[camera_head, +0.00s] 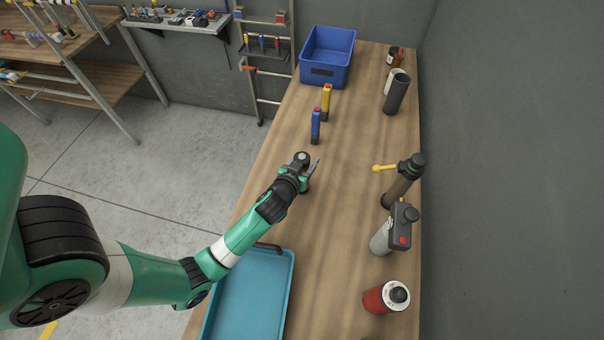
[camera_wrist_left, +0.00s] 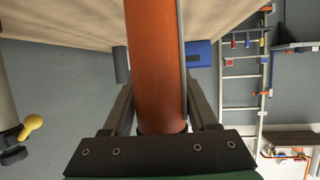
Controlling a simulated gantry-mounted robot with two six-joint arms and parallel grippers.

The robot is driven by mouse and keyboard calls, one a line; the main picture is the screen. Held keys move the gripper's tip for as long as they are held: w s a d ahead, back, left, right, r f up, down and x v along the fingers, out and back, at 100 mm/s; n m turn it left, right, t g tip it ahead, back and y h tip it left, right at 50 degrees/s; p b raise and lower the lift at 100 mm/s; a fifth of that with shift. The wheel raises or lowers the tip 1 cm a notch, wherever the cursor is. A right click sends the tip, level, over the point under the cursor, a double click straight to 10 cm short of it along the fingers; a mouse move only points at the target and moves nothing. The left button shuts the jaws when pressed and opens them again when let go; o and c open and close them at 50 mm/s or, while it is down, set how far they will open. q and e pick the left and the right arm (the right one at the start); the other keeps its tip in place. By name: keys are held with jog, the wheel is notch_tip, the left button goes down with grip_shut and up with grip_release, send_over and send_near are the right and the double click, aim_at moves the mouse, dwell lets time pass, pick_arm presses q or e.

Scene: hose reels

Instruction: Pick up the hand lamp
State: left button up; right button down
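An orange-red upright cylinder (camera_wrist_left: 155,60), which I take to be the hand lamp, stands between the fingers of my left gripper in the left wrist view (camera_wrist_left: 160,100). Its ends are out of frame or hidden there. In the head view my left gripper (camera_head: 309,167) is over the bench, beside a dark round top (camera_head: 301,158) that seems to belong to this cylinder. One finger shows to its right; the other is hidden. The fingers lie close along both sides of the cylinder, but contact is not clear. My right gripper is not in view.
A blue lamp-like stick (camera_head: 316,127) and a yellow one (camera_head: 326,103) stand beyond, before a blue bin (camera_head: 327,50). A teal tray (camera_head: 250,295) lies nearer. Along the wall stand a yellow-levered cylinder (camera_head: 398,187), a grey canister (camera_head: 382,240) and a red canister (camera_head: 376,300).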

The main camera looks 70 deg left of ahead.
pick_arm(q)
grip_shut()
jog(key=shift+r, duration=0.15)
